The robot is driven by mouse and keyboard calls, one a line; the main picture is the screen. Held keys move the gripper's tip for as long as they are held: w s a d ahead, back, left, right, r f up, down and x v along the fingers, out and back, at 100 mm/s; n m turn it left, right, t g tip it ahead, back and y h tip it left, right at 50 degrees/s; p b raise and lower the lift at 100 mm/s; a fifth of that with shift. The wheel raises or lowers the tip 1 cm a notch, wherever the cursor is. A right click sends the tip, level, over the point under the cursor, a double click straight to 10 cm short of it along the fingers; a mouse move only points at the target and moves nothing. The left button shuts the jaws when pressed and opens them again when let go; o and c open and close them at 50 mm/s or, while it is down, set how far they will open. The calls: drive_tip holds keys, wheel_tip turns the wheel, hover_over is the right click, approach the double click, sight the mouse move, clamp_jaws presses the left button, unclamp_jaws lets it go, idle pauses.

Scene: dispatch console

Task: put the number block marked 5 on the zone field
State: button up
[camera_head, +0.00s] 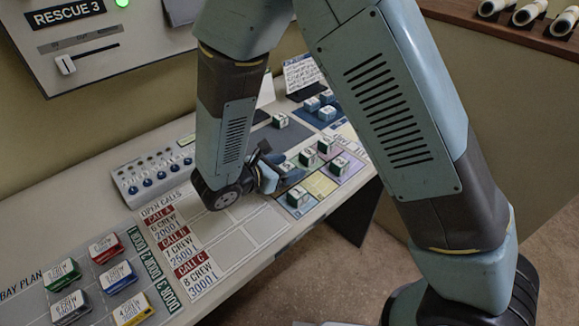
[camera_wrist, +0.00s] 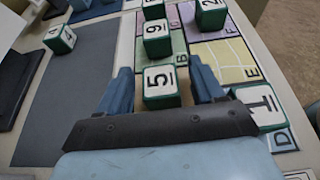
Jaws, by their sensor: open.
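The number block marked 5 (camera_wrist: 160,98) is a white-faced block with dark green sides. In the wrist view it stands between the two blue fingers of my gripper (camera_wrist: 160,68). My gripper is open, with a small gap visible on each side of the block. In the head view my gripper (camera_head: 268,172) is low over the console, beside the coloured map (camera_head: 321,184), with block 5 (camera_head: 287,167) partly hidden by it. No field that I can read is labelled as the zone field. Open-calls rows (camera_head: 235,245) with blank cells lie in front of my gripper.
Block 9 (camera_wrist: 157,46) stands just beyond block 5. Block 1 (camera_wrist: 260,108) is close to the right finger. A knob panel (camera_head: 155,175) stands left.

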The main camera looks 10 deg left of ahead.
drive_tip(key=v, duration=1.1)
drive_tip(key=shift+s+a, duration=0.1)
drive_tip(key=shift+a, duration=0.05)
drive_tip(key=w+d+r+m+g+y, duration=0.1)
drive_tip(key=w+d+r+m+g, duration=0.25)
drive_tip(key=d+r+m, duration=0.55)
drive_tip(key=w+d+r+m+g, duration=0.2)
drive_tip(key=d+r+m+g, duration=0.25)
drive_tip(key=d, duration=0.75)
drive_tip(key=s+d+r+m+t+y, duration=0.1)
drive_tip(key=s+d+r+m+y, duration=0.2)
drive_tip(key=d+m, duration=0.4)
drive_tip(key=s+d+r+m+t+y, duration=0.2)
drive_tip(key=s+d+r+m+y, duration=0.2)
drive_tip(key=d+r+m, duration=0.3)
drive_tip(key=d, duration=0.3)
drive_tip(key=shift+s+r+y, duration=0.25)
drive_tip(key=shift+s+y, duration=0.05)
drive_tip(key=shift+s, duration=0.1)
